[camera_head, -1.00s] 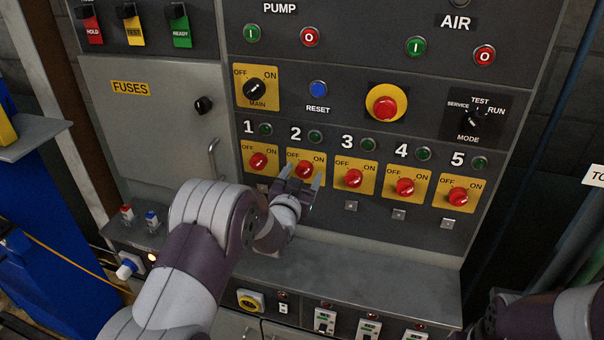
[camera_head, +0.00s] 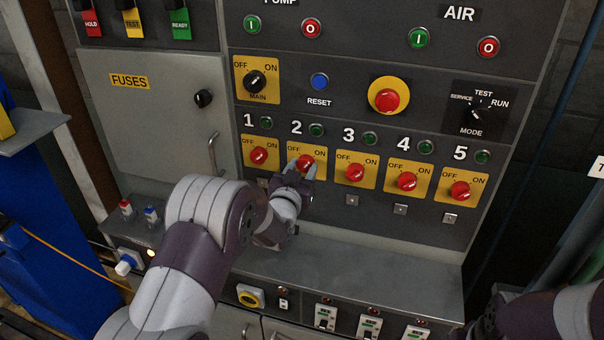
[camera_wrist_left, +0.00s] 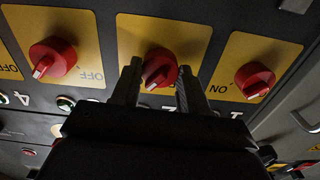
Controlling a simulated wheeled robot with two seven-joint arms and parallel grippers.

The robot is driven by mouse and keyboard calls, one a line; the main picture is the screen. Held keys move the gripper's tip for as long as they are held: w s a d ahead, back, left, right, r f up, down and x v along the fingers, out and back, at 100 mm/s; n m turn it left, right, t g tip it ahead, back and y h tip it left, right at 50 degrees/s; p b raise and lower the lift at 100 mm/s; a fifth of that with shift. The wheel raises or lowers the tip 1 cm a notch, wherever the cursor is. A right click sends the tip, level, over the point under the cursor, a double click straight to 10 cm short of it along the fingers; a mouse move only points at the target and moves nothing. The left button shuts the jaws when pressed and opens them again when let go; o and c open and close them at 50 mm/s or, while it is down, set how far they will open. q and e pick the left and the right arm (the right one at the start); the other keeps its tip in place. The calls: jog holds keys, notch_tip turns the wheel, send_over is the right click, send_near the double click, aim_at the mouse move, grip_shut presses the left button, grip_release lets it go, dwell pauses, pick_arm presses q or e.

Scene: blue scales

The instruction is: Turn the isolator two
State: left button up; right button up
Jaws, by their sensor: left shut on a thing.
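Isolator two is a red rotary knob (camera_head: 305,162) on a yellow plate marked OFF and ON, below the white number 2 on the grey panel. My left gripper (camera_head: 302,168) is at this knob, shut on it with one finger on each side. In the left wrist view the same knob (camera_wrist_left: 159,68) sits between the two fingertips (camera_wrist_left: 159,82). Its pale pointer mark shows there, but which word it points at is hard to tell. The right gripper is not visible; only part of my right arm shows at the lower right of the head view.
Isolator one (camera_head: 259,156) and isolator three (camera_head: 355,173) sit close on either side, with more red knobs to the right. A grey ledge (camera_head: 350,272) juts out below. The fuse door handle (camera_head: 213,153) is to the left.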

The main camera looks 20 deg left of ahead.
pick_arm(q)
jog(key=n+b, duration=0.2)
jog(key=n, duration=0.1)
jog(key=shift+f+n+b, duration=0.2)
jog(key=shift+n+b, duration=0.1)
jog(key=shift+b, duration=0.05)
jog(key=n+b, duration=0.3)
jog(key=n, duration=0.1)
jog(key=shift+n, duration=0.3)
jog(key=n+b, duration=0.2)
jog(key=n, duration=0.2)
jog(key=shift+b, duration=0.35)
jog(key=shift+r+n+b, duration=0.15)
jog(key=shift+n+b, duration=0.65)
jog(key=shift+n, duration=1.2)
jog(key=o, duration=1.1)
jog(key=shift+c, duration=0.2)
jog(key=shift+s, duration=0.15)
